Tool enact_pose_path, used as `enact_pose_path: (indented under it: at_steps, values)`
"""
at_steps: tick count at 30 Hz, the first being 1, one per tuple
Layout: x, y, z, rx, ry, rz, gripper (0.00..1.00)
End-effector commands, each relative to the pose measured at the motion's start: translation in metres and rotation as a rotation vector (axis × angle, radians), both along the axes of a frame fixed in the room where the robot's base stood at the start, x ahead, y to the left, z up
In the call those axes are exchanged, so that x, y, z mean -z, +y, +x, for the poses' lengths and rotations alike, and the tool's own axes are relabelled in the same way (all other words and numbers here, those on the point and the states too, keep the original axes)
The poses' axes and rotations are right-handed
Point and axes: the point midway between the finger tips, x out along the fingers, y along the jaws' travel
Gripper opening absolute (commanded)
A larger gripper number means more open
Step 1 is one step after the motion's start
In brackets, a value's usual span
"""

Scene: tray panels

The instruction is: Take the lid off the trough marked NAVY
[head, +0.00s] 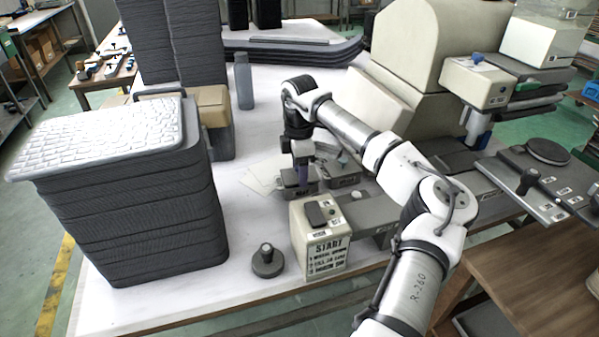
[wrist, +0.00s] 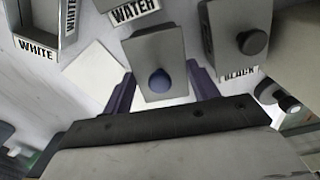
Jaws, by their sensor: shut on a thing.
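My gripper (wrist: 161,72) has two purple fingers, one along each side of a grey lid with a dark blue knob (wrist: 160,82). It is shut on this lid. No NAVY label is readable, and I cannot tell whether the lid is clear of a trough below. In the head view my gripper (head: 302,168) is low over the small grey troughs, and the arm hides part of them. In the wrist view, an open trough marked WHITE (wrist: 36,30) is at the left. A lidded trough with a dark knob (wrist: 235,25), its label apparently BLACK, is close at the right.
A START box (head: 320,238) and a round dark knobbed weight (head: 267,262) stand in front of the troughs. A tall tray stack (head: 140,210) is at the left. White table (head: 232,190) is bare between.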

Motion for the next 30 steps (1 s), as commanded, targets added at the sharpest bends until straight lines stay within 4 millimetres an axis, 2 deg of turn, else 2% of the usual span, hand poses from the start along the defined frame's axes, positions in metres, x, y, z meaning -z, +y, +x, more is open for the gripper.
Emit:
enact_pose_path:
  at_steps: [5, 7, 15, 21, 24, 30]
  values:
    - [-0.03, 0.0, 0.001, -0.001, -0.003, -0.001, 0.37]
    - [-0.048, 0.001, 0.001, -0.001, -0.005, -0.001, 0.37]
    - [-0.145, 0.001, 0.001, 0.002, -0.006, -0.002, 0.37]
    - [-0.207, 0.001, 0.0, 0.001, -0.004, 0.0, 0.37]
    - [-0.231, 0.002, 0.0, 0.001, -0.003, 0.002, 0.37]
    - [-0.261, 0.001, 0.0, 0.001, -0.001, 0.0, 0.37]
